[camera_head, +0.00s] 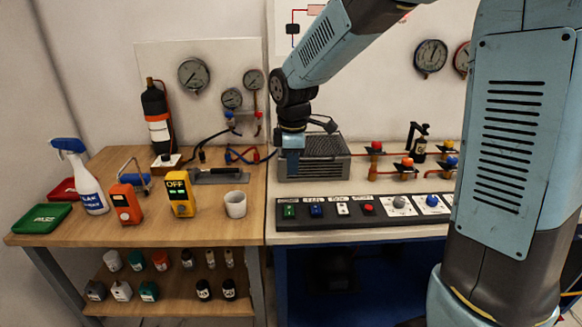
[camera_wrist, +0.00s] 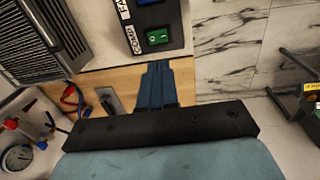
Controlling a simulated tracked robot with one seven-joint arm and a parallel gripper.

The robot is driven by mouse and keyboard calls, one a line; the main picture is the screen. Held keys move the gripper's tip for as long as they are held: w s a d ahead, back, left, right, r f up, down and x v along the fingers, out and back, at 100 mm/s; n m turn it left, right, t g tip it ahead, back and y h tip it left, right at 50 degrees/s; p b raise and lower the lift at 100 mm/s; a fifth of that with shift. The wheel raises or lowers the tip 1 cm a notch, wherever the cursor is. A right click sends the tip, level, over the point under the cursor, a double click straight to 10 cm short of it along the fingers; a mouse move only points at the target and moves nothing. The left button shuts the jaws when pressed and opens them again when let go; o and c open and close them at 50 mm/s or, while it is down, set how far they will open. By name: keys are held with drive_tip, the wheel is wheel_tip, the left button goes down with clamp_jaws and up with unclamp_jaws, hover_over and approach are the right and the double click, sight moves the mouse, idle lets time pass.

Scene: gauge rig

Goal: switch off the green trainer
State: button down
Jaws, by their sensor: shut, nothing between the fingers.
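My gripper (camera_head: 291,165) points down near the left end of the right-hand bench, by the grey ribbed box. In the wrist view its two blue fingers (camera_wrist: 158,66) are together and empty. A dark switch panel (camera_head: 325,222) runs along the bench's front edge. Its leftmost switch is a green rocker (camera_head: 289,211). The wrist view shows this green switch (camera_wrist: 157,37), labelled COMP, just beyond the fingertips. I cannot tell the height gap or the switch's position. No object is clearly marked as the green trainer. A dark green object (camera_wrist: 311,118) is cut off at the wrist view's right edge.
Blue (camera_head: 316,210), white (camera_head: 343,208) and red (camera_head: 368,208) switches follow on the panel. The grey ribbed box (camera_head: 313,170) stands behind it. A white cup (camera_head: 235,204) and yellow OFF device (camera_head: 181,195) stand on the wooden bench. Pipe valves (camera_head: 407,163) stand right.

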drive_tip(key=s+d+r+m+t, duration=0.2)
drive_tip(key=s+d+r+m, duration=0.75)
drive_tip(key=d, duration=0.25)
drive_tip(key=s+d+r+m+t, duration=0.2)
drive_tip(key=s+d+m, duration=0.5)
drive_tip(key=s, duration=0.5)
drive_tip(key=shift+s+r+m, duration=0.2)
drive_tip(key=shift+r+m, duration=0.3)
drive_tip(key=shift+m, duration=0.05)
